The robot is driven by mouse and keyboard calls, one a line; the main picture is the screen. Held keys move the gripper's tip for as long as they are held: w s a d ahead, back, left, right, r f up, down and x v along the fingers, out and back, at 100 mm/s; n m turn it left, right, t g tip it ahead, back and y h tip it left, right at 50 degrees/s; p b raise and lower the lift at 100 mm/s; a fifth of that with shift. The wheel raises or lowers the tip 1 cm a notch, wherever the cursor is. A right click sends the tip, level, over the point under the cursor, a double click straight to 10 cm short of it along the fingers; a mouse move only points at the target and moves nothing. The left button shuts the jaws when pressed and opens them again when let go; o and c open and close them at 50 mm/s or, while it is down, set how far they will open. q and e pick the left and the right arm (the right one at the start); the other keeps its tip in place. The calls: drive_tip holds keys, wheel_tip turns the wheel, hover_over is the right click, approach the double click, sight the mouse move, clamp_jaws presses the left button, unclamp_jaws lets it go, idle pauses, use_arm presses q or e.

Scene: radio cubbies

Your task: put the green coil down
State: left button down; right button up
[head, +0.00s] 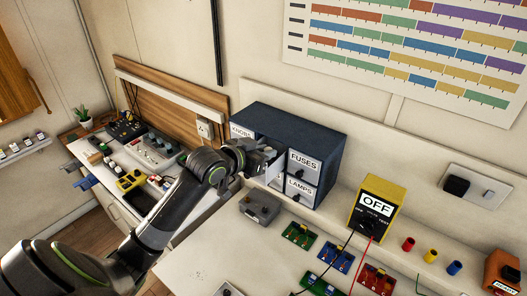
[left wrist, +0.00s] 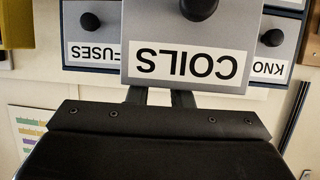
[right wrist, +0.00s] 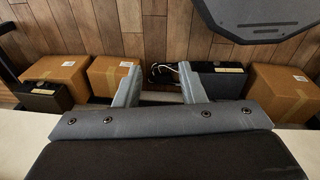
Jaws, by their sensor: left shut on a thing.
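My left gripper (head: 268,155) is at the front of the blue drawer cabinet (head: 297,126). In the left wrist view its two fingers (left wrist: 160,97) pass behind the front of a pulled-out drawer labelled COILS (left wrist: 188,62). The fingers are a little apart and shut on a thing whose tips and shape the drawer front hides. The green coil itself does not show in any view; I take it to be the held thing. My right gripper (right wrist: 157,82) is open and empty, its fingers spread above the floor beyond a pale edge.
KNOBS, FUSES and LAMPS drawers are shut. On the bench are a grey box (head: 260,207), several circuit boards (head: 300,235) and a yellow OFF tester (head: 376,208) with wires. Bare bench lies left of the boards. Cardboard boxes (right wrist: 280,92) stand on the floor.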

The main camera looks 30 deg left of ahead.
use_arm(q)
drive_tip(key=shift+s+a+f, duration=0.1)
drive_tip(key=shift+s+f, duration=0.2)
drive_tip(key=shift+f, duration=0.2)
drive_tip(key=c, duration=1.6)
unclamp_jaws()
drive_tip(key=o, duration=0.3)
drive_tip(key=shift+a+f, duration=0.1)
drive_tip(key=shift+f, duration=0.1)
drive_tip(key=shift+w+r, duration=0.1)
drive_tip(key=shift+r, duration=0.55)
drive_tip(key=shift+s, duration=0.25)
drive_tip(key=r+b+v, duration=0.1)
drive_tip(key=v, duration=1)
